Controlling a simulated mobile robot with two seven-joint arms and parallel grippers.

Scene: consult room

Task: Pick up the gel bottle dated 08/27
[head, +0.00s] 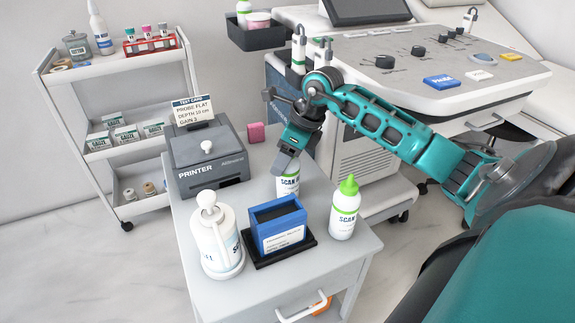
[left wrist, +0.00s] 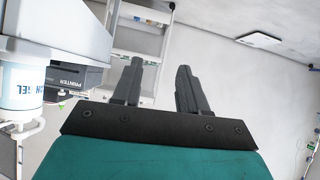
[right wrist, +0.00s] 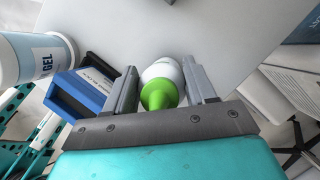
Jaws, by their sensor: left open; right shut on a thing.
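My right gripper (head: 287,162) is shut on a white gel bottle (head: 288,184) lettered SCAN, behind the blue box on the grey cart. In the right wrist view, its green cap (right wrist: 157,95) shows between the fingers. Its base is hidden, so I cannot tell whether it touches the cart top. A second white gel bottle (head: 344,212) with a green cap stands upright at the cart's right edge. No date is readable on either bottle. My left gripper (left wrist: 158,72) is open and empty in the left wrist view; it is outside the head view.
The blue box (head: 279,229) on a black base and a white pump bottle (head: 215,240) stand at the cart's front. A printer (head: 208,160) and a pink block (head: 256,132) are behind. A shelf trolley (head: 115,70) is left; the ultrasound console (head: 440,65) is right.

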